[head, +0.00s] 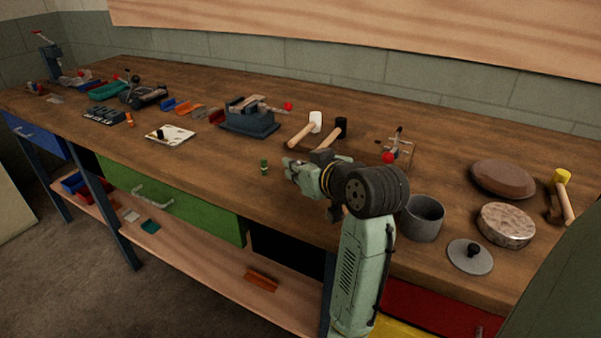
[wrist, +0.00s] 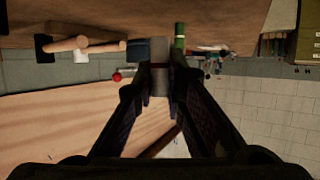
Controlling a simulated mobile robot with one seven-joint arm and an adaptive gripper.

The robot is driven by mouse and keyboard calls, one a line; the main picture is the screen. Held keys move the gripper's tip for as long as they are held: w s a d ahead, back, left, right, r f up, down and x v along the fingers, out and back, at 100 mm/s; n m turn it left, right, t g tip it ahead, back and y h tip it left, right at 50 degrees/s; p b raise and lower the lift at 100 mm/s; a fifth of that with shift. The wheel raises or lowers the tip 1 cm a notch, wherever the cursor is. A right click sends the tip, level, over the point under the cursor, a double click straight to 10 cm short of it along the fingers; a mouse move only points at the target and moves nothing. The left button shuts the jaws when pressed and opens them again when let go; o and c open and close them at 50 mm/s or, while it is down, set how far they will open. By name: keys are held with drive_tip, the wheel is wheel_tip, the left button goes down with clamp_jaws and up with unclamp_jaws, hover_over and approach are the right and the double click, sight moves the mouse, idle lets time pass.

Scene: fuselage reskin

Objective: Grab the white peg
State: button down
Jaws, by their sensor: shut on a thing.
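My gripper (head: 290,166) is low over the front part of the workbench, right of a small dark green peg (head: 264,167). In the wrist view its two fingers (wrist: 160,84) are closed on a pale grey-white peg (wrist: 160,80), which sits between the fingertips. In the head view the held peg is hardly distinguishable from the pale gripper parts. The green peg also shows in the wrist view (wrist: 180,38), just beyond the fingers and apart from them. The wrist picture is upside down, so I cannot tell whether the held peg touches the bench.
A blue vise (head: 250,118), a white-headed mallet (head: 308,128) and a black-headed mallet (head: 333,132) lie behind my gripper. A grey pot (head: 423,220) stands to the right. A white plate (head: 171,135) with a dark peg lies left. Bench space around the green peg is clear.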

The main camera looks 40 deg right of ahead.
drive_tip(key=s+a+r+b, duration=0.1)
drive_tip(key=s+a+b, duration=0.3)
drive_tip(key=s+a, duration=0.4)
drive_tip(key=a, duration=0.3)
drive_tip(key=shift+a, duration=0.15)
